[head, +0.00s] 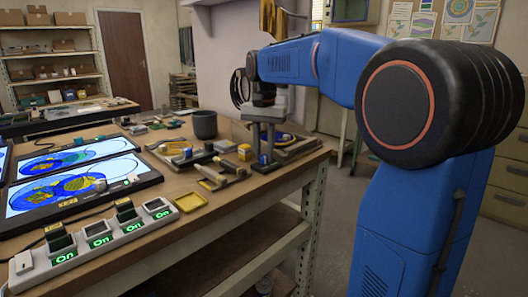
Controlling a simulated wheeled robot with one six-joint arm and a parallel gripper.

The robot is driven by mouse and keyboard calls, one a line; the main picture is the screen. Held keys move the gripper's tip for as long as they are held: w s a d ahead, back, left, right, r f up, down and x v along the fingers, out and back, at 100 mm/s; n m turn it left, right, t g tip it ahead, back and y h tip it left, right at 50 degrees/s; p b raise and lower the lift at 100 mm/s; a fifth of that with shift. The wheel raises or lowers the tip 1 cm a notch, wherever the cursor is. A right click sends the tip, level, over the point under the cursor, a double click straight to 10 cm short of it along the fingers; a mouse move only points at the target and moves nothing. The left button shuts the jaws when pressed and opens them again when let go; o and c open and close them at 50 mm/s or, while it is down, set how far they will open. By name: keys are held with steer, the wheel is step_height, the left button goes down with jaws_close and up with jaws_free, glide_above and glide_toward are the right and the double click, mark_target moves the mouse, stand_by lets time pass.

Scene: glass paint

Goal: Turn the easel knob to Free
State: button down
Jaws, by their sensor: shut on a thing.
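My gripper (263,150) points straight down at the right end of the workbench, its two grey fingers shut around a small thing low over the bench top. Only a little blue and pale colour shows between the fingers. It sits where the easel knob would be, but the fingers hide most of it. No Free marking can be read, so the knob's setting cannot be told. A low brown wooden frame (300,149), perhaps the easel, lies just right of and behind the fingers.
A dark grey pot (204,125) stands behind and left of my gripper. A white switch strip (95,240) with green On labels and lit painted panels (75,180) fill the left.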

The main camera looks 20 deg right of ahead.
mark_target(264, 156)
stand_by(0.3)
steer(key=c, duration=1.5)
jaws_free()
steer(key=shift+r, duration=0.15)
step_height(264, 156, up, 17)
steer(key=shift+r, duration=0.1)
steer(key=s+a+f+n+t, duration=0.1)
steer(key=s+f+n, duration=0.2)
steer(key=s+f, duration=0.7)
steer(key=s+a+f+n+t, duration=0.1)
steer(key=s+f+n+t, duration=0.1)
steer(key=s+f, duration=0.8)
steer(key=s+a+f+n+t, duration=0.1)
steer(key=s+f+n, duration=0.3)
steer(key=s+f, duration=0.6)
steer(key=shift+a+f+t, duration=0.15)
steer(key=shift+a+f, duration=0.05)
steer(key=shift+f, duration=0.5)
steer(key=shift+a+f+t, duration=0.1)
steer(key=shift+a+f, duration=0.1)
steer(key=shift+f, duration=0.45)
steer(key=shift+a+f+t, duration=0.15)
steer(key=shift+a+f, duration=0.05)
steer(key=shift+f, duration=0.5)
